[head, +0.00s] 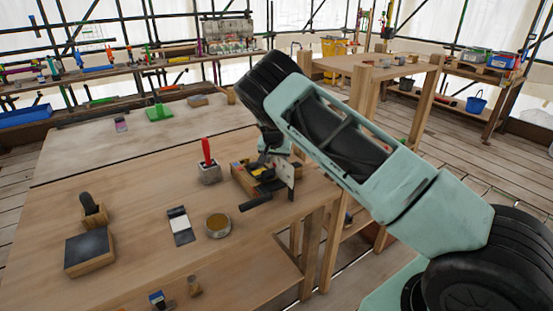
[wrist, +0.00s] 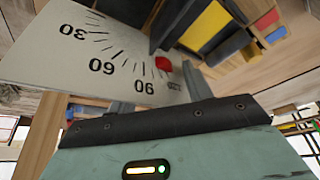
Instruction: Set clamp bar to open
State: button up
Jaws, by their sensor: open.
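A small wooden fixture (head: 243,180) with black and yellow parts stands near the table's right edge. A black bar (head: 256,202) sticks out from its front, to the left; it looks like the clamp bar. A pale plate (head: 290,174) stands at the fixture's right side. In the wrist view this plate (wrist: 75,55) carries a scale marked 30, 60 and 90, with a red mark (wrist: 162,63) near its 90 end.
A red-handled tool in a grey block (head: 208,172), a round tin (head: 218,225), a dark-and-white plate (head: 181,226) and a black-topped wooden block (head: 89,251) lie left of the fixture. The table between them is bare. The table edge is close on the right.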

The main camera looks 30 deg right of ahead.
jog(key=shift+f, duration=0.1)
grip_shut()
jog(key=d+b, duration=0.1)
jog(key=d, duration=0.3)
jog(key=d+b, duration=0.2)
jog(key=d, duration=0.2)
jog(key=shift+w+f, duration=0.15)
jog(key=shift+d+r+b, duration=0.2)
jog(key=shift+d+b, duration=0.1)
jog(key=shift+d, duration=0.2)
grip_release()
jog(key=shift+d, duration=0.1)
